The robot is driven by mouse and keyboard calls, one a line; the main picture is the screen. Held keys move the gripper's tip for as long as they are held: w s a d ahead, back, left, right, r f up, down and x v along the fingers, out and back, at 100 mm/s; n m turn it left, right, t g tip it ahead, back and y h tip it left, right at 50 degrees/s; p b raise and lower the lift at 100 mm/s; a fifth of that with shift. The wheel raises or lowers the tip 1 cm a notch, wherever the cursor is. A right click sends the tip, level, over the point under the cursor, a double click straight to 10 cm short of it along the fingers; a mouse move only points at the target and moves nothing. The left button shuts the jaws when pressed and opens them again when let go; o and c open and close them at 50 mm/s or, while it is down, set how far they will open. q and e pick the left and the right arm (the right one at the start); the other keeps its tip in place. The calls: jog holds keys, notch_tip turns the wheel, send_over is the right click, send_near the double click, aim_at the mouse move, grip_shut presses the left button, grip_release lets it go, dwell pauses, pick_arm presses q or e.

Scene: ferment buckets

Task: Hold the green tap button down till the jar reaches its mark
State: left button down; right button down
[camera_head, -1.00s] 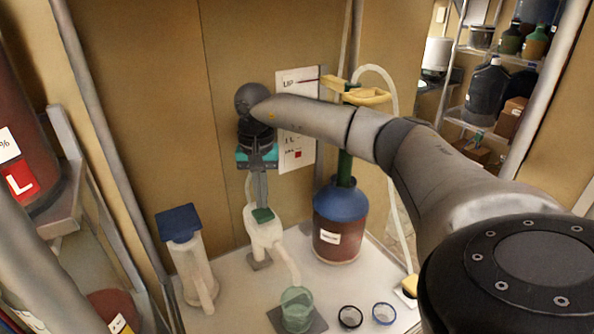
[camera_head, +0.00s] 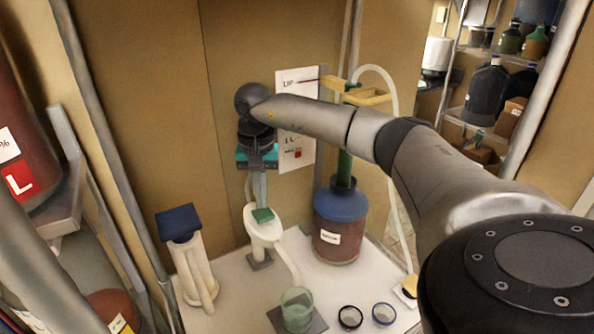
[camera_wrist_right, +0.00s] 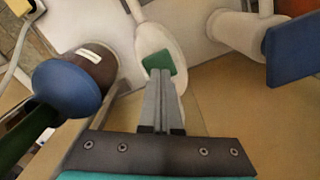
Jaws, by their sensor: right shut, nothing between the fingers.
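The white tap (camera_head: 264,232) stands on the white counter and carries a green button (camera_head: 263,215) on top. My right gripper (camera_head: 261,204) points down with its fingers together, its tips at the button's edge. In the right wrist view the closed fingers (camera_wrist_right: 161,84) end beside the green button (camera_wrist_right: 158,63); I cannot tell whether they press it. The translucent greenish jar (camera_head: 297,309) stands below the spout on a dark square pad (camera_head: 318,324). Its liquid level and mark are too small to make out. My left gripper is not in view.
A white dispenser with a blue top (camera_head: 179,223) stands left of the tap. A dark red carboy with a blue shoulder (camera_head: 340,215) stands right. Two small rings (camera_head: 350,317) lie right of the jar. A printed sheet (camera_head: 296,155) hangs on the wall behind.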

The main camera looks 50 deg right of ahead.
jog(key=shift+f, duration=0.15)
jog(key=shift+f+b, duration=0.8)
jog(key=shift+f, duration=0.3)
dwell(6.8)
